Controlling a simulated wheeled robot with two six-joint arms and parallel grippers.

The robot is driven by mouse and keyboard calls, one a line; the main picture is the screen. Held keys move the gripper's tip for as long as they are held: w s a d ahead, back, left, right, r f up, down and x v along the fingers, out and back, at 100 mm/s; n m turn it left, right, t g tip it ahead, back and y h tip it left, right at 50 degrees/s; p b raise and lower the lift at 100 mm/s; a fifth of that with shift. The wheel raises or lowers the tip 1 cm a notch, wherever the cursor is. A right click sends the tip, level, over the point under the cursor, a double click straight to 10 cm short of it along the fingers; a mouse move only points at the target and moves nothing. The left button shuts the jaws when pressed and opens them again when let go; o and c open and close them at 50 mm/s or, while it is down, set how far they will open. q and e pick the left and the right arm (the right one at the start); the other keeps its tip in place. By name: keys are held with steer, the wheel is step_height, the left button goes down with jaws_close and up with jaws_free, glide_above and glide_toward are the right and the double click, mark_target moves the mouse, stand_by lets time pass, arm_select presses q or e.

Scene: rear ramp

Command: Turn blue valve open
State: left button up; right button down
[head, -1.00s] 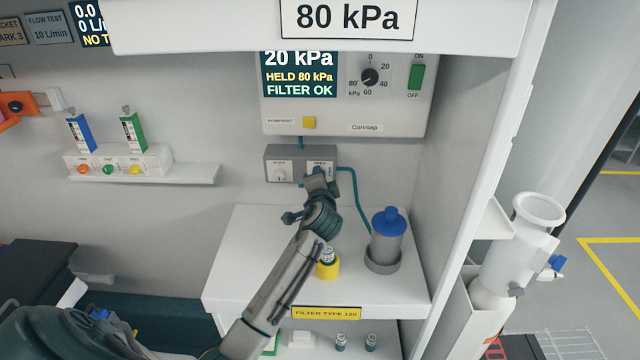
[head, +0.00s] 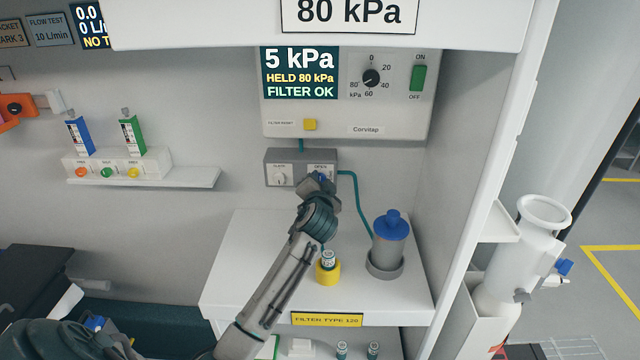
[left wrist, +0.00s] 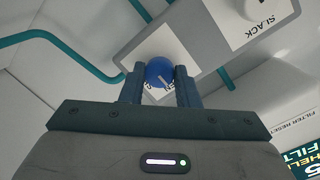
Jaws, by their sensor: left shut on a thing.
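The blue valve (left wrist: 158,71) is a round knob on the grey valve box (head: 272,156). It sits between the fingers of my left gripper (left wrist: 160,84) in the left wrist view. The gripper is shut on it, one finger on each side. In the head view my left gripper (head: 322,180) covers most of the knob, beside the "OPEN" label. A white knob (head: 280,178) labelled slack sits on the left of the same box. The display (head: 299,73) reads 5 kPa, held 80 kPa, filter OK. My right gripper is not in view.
Below are a blue-lidded grey canister (head: 390,245) and a vial in a yellow holder (head: 327,273) on the white shelf (head: 235,270). A teal hose (head: 357,200) runs from the box. My left arm crosses in front of the shelf.

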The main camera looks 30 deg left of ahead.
arm_select(q)
steer(key=shift+f, duration=0.15)
steer(key=o, duration=1)
steer(key=shift+c, duration=0.2)
steer(key=shift+d, duration=0.1)
steer(key=b+v, duration=0.2)
steer(key=v, duration=0.8)
steer(key=shift+s, duration=0.4)
steer(key=shift+d, duration=0.1)
